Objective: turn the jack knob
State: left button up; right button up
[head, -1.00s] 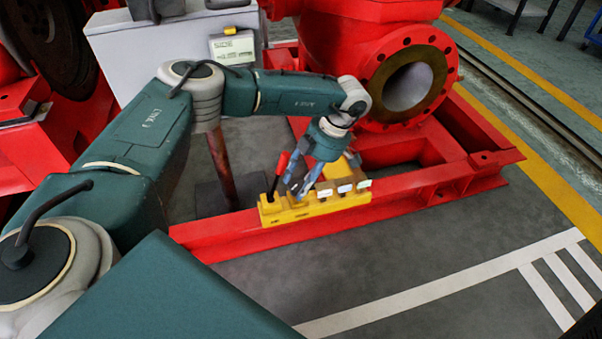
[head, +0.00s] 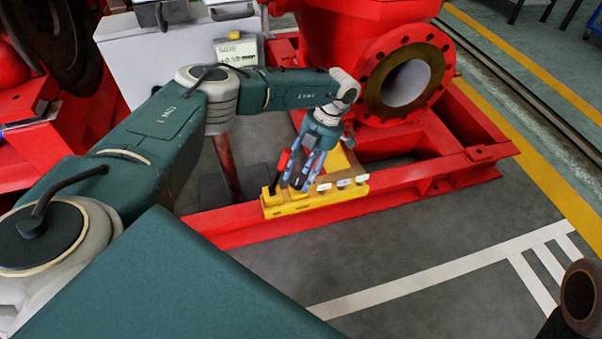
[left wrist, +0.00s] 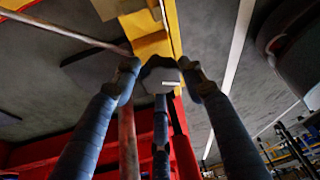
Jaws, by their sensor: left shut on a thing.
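The yellow jack unit (head: 290,207) sits on the red frame rail, with a red-topped lever (head: 283,160) at its left end. My left gripper (head: 297,182) reaches down over the unit, just right of the lever. The yellow body (left wrist: 150,46) shows just beyond the knob. In the head view the fingers largely hide the knob. My right gripper is not in view.
A large red flanged pipe (head: 405,82) stands behind the jack. A brown upright bar (head: 228,165) stands to its left. A grey cabinet (head: 150,55) is at the back left. A dark brown cylinder (head: 580,292) shows at the lower right. Grey floor in front is clear.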

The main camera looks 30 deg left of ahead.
pick_arm(q)
jog(key=shift+s, duration=0.2)
jog(key=o, duration=1.1)
jog(key=shift+o, duration=0.2)
jog(key=shift+w+r, duration=0.1)
jog(key=shift+w+r, duration=0.1)
jog(key=shift+r, duration=0.15)
jog(key=v, duration=1.1)
jog(key=shift+w+d, duration=0.1)
jog(key=shift+d, duration=0.05)
